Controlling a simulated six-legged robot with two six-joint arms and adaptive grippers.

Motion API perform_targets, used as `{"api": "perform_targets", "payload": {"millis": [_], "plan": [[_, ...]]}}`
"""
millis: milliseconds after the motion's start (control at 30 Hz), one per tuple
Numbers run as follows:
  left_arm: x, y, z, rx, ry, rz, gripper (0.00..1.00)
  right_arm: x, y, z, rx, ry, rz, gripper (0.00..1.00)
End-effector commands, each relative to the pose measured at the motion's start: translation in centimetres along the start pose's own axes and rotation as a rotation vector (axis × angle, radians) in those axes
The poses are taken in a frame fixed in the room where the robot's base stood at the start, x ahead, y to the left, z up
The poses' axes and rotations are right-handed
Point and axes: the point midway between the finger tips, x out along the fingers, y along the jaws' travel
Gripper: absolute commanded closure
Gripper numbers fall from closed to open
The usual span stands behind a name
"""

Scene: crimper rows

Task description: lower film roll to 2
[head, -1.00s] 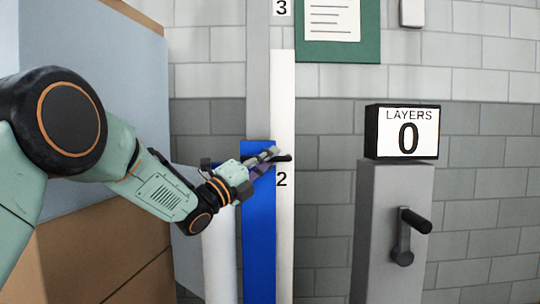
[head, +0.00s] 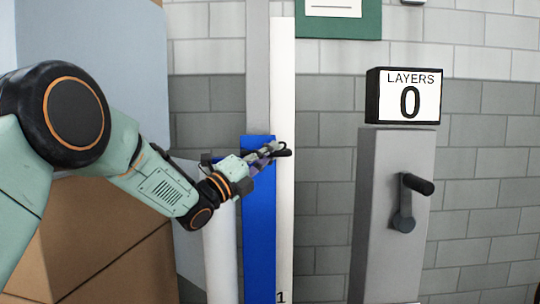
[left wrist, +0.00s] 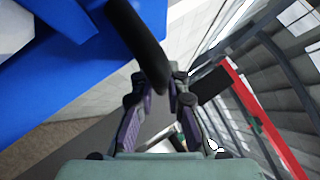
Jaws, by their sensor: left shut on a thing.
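The white film roll (head: 220,255) stands upright beside the blue carriage (head: 259,225), which sits on a grey mast (head: 257,70). A white scale strip (head: 284,80) runs beside the mast, with a 1 near the bottom of the picture. The 2 is not visible; my gripper and the handle cover part of the strip. My left gripper (head: 272,151) is shut on the black handle (head: 286,153) at the carriage top. The handle also shows between the fingers in the left wrist view (left wrist: 138,35). My right gripper is out of view.
A grey post (head: 385,260) with a black crank (head: 408,205) and a sign reading LAYERS 0 (head: 410,96) stands at right. A stack of brown boxes (head: 110,250) with a grey-blue covering is at left. A grey block wall is behind.

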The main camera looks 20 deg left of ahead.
Motion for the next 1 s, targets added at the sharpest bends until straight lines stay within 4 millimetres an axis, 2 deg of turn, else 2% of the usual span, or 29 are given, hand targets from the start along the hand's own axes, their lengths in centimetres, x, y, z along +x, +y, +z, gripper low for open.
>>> {"api": "perform_targets", "payload": {"millis": [33,67,333,600,733,867,1000], "plan": [[-0.2,0.1,0.3,-0.004,-0.01,0.001,1.0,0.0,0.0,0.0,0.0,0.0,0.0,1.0],[-0.2,0.1,0.3,-0.005,-0.01,0.001,0.85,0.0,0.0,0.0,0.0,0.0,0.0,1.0],[-0.1,0.1,0.1,-0.003,-0.004,0.001,0.63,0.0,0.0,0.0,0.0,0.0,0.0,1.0],[-0.1,0.1,0.1,-0.002,-0.002,0.001,0.63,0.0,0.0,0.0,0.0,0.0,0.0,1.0],[-0.8,0.1,0.1,-0.002,-0.002,0.003,0.63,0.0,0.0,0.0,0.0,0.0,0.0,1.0],[-2.6,0.1,0.1,-0.004,-0.004,0.004,0.63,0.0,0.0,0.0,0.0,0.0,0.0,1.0],[-5.5,0.1,0.1,-0.006,-0.005,0.004,0.63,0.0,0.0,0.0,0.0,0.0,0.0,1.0]]}}
